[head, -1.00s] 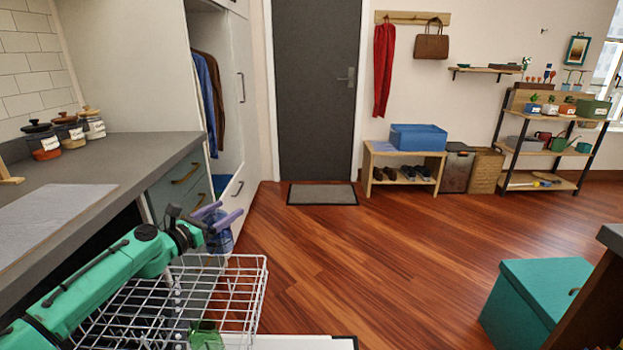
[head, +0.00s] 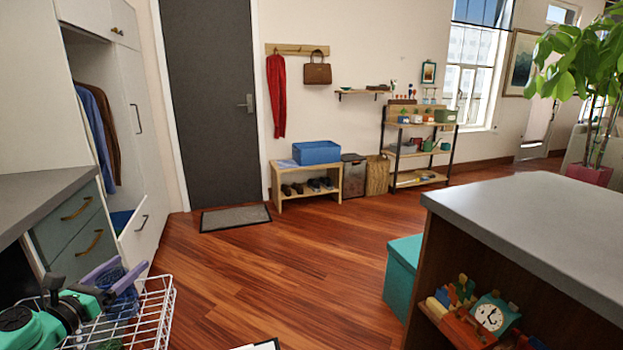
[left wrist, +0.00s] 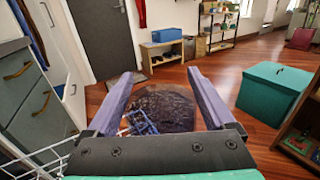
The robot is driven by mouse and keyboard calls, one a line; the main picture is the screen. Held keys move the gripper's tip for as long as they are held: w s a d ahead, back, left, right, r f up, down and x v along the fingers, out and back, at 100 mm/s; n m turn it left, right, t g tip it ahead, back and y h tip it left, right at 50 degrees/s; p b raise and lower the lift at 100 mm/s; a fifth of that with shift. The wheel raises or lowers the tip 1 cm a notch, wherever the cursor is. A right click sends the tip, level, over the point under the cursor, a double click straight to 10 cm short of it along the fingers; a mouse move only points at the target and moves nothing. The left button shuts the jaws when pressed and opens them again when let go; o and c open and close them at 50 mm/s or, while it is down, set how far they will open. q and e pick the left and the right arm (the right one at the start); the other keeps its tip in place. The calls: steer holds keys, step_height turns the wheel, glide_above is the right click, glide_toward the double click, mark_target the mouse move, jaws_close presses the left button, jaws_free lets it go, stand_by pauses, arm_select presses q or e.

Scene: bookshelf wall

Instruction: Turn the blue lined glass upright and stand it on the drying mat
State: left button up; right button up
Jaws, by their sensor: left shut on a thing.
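My left gripper (head: 132,264), with purple fingers, is shut on the blue lined glass (head: 122,292) at the lower left of the head view. The glass sits between the fingers, above or beside the white wire rack. In the left wrist view the glass shows between the two fingers (left wrist: 160,74) as a dark round shape with blue lines (left wrist: 138,122). I cannot tell which way up it is. The drying mat is not in the current views. My right gripper is not in view.
The white wire rack (head: 168,305) is close by my left gripper. The grey counter end (head: 40,200) with drawers is at the left. An island (head: 530,215) with toy shelves stands at the right, a teal box (head: 402,270) beside it. Wood floor lies clear between.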

arm_select(q)
steer(key=shift+s+d+f, duration=0.1)
steer(key=shift+d+f, duration=0.2)
steer(key=shift+f, duration=0.4)
steer(key=s+d+f+y, duration=0.1)
steer(key=s+d+f, duration=0.3)
steer(key=s+d, duration=0.3)
steer(key=s+d+f+n+y, duration=0.1)
steer(key=s+d+f, duration=0.3)
steer(key=s+d, duration=0.3)
steer(key=s+d+f+n+y, duration=0.1)
steer(key=s+d+f, duration=0.4)
steer(key=d, duration=0.5)
steer(key=shift+s+d+y, duration=0.3)
steer(key=shift+s, duration=0.65)
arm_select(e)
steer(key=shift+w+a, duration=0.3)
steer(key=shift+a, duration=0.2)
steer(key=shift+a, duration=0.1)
arm_select(q)
steer(key=shift+d+f, duration=0.1)
steer(key=shift+d, duration=0.05)
